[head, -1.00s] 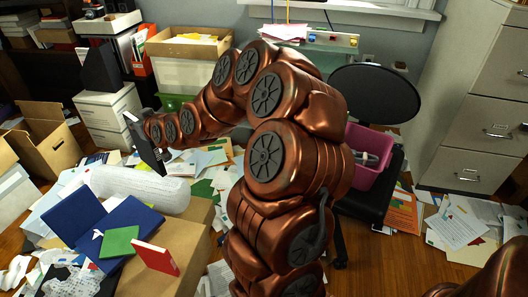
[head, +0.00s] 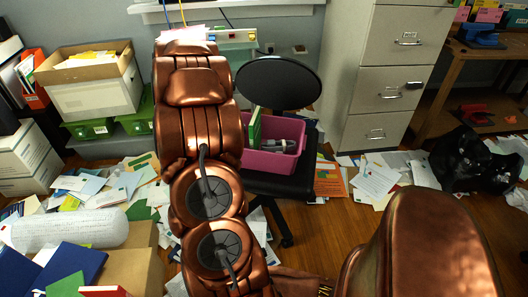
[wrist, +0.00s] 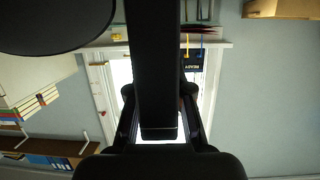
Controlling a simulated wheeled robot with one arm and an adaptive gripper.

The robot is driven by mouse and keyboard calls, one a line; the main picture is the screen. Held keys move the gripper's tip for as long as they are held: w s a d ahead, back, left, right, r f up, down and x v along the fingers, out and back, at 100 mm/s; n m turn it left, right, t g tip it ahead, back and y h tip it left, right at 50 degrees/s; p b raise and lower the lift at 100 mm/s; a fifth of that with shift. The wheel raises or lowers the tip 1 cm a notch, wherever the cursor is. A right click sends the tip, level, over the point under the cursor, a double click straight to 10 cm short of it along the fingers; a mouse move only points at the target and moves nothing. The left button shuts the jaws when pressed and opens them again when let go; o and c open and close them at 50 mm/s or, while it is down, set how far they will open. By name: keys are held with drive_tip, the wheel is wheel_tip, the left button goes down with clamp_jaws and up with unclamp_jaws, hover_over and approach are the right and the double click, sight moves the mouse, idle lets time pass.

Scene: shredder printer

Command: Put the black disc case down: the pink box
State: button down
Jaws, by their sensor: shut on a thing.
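The black disc case (wrist: 154,60) is a long dark slab seen edge-on in the middle of the wrist view. My gripper (wrist: 158,108) is shut on it, with a finger on each side. In the head view my copper arm hides the gripper and the case. The pink box (head: 268,165) sits on the black chair's seat, just right of my arm. It holds an upright green item (head: 255,128) and some grey things (head: 272,144).
The chair's round black backrest (head: 278,83) rises behind the pink box and also shows in the wrist view (wrist: 55,20). A grey filing cabinet (head: 385,80) stands to the right. A carton (head: 95,95) stands at the left. Papers litter the floor.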

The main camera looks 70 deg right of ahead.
drive_tip(key=s+d+r+m+g+h+p, duration=0.1)
drive_tip(key=s+d+m+g, duration=0.15)
drive_tip(key=s, duration=0.35)
drive_tip(key=s+d+m+g+p, duration=0.1)
drive_tip(key=s+d+g, duration=0.1)
drive_tip(key=s+d, duration=0.25)
wheel_tip(320, 180, down, 14)
drive_tip(key=s+b, duration=0.1)
drive_tip(key=b, duration=0.2)
drive_tip(key=shift+s+r, duration=0.25)
drive_tip(key=shift+f, duration=0.2)
drive_tip(key=c, duration=1.1)
unclamp_jaws()
drive_tip(key=shift+o, duration=0.2)
drive_tip(key=shift+r, duration=0.15)
drive_tip(key=v, duration=1.1)
drive_tip(key=shift+a+r, duration=0.2)
drive_tip(key=shift+a, duration=0.2)
